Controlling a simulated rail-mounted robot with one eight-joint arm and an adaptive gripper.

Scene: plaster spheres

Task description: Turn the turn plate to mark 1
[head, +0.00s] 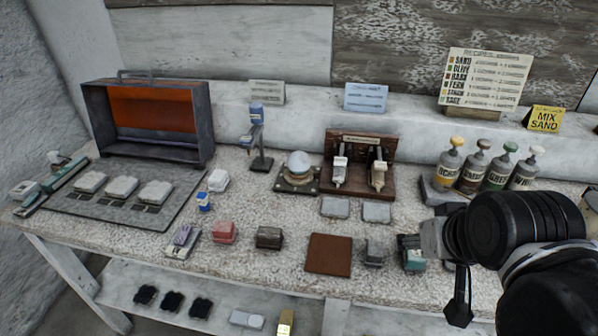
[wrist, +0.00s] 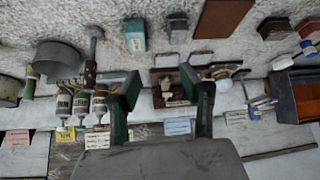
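The turn plate (head: 297,181) appears to be the small dark base with a brassy rim near the middle of the bench. A pale bluish-white ball (head: 298,163) sits on it. Its marks are too small to read. In the wrist view, which looks upside down, a pale rounded shape, probably the ball (wrist: 224,85), shows just right of the right finger. My gripper (wrist: 160,82) is open, with its two green-and-dark fingers wide apart and nothing between them. In the head view my arm is at the right front, well away from the plate.
A wooden rack (head: 360,145) with two pale-headed tools stands right of the plate. A stand with a blue bottle (head: 256,115) is behind left. Pump bottles (head: 472,172) stand at right. Small blocks (head: 224,232) and a brown mat (head: 328,255) lie in front. An orange-lined box (head: 208,125) is at left.

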